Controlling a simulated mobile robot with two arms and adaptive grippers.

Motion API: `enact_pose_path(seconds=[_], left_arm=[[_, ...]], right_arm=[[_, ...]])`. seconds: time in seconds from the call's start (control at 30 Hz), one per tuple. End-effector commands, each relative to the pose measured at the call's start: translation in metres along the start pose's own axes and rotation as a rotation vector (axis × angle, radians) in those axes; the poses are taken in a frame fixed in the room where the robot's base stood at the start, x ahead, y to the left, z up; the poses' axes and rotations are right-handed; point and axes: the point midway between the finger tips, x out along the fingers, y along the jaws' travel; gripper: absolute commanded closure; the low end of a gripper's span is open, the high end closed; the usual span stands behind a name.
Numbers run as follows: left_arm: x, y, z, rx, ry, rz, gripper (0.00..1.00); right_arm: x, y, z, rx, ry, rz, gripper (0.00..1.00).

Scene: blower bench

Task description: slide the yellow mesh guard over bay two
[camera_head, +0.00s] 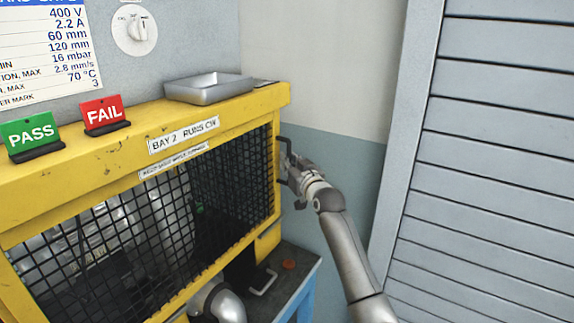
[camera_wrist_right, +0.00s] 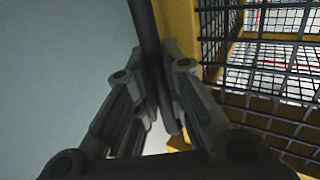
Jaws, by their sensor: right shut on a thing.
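The yellow mesh guard (camera_head: 235,172) has a black wire grid in a yellow frame and stands below the label "BAY 2 RUNS CW". A dark handle (camera_head: 284,146) sits on its right end. My right gripper (camera_head: 289,170) is shut on this handle. In the right wrist view the fingers (camera_wrist_right: 163,75) close around the dark bar (camera_wrist_right: 149,30), with the mesh (camera_wrist_right: 270,55) just to the right. Grey machine parts (camera_head: 60,250) show dimly behind the mesh.
A metal tray (camera_head: 208,90), a green PASS sign (camera_head: 30,133) and a red FAIL sign (camera_head: 103,113) stand on the yellow top ledge. A grey wall (camera_head: 330,70) and slatted shutter (camera_head: 500,150) lie to the right. A dark bench corner (camera_head: 300,275) shows below.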

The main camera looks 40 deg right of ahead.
Motion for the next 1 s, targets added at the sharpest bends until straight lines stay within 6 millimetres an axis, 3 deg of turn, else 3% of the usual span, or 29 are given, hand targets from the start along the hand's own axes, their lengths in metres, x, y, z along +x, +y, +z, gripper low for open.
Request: enact_pose_path(seconds=[0.03,0.07,0.13,0.57,1.0], left_arm=[[0.0,0.0,0.0,0.0,0.0,0.0,1.0],[0.0,0.0,0.0,0.0,0.0,0.0,1.0],[0.0,0.0,0.0,0.0,0.0,0.0,1.0],[0.0,-0.001,0.0,0.001,0.001,-0.001,1.0],[0.0,0.0,-0.001,0.001,0.001,0.0,1.0]], right_arm=[[0.0,0.003,-0.004,-0.003,0.006,0.005,1.0],[0.0,0.003,-0.004,-0.003,0.006,0.006,0.86],[0.0,0.003,-0.004,-0.003,0.006,0.005,0.79],[-0.005,0.001,-0.002,-0.001,0.003,0.003,0.79],[-0.069,0.002,0.0,-0.003,0.002,0.004,0.79]])
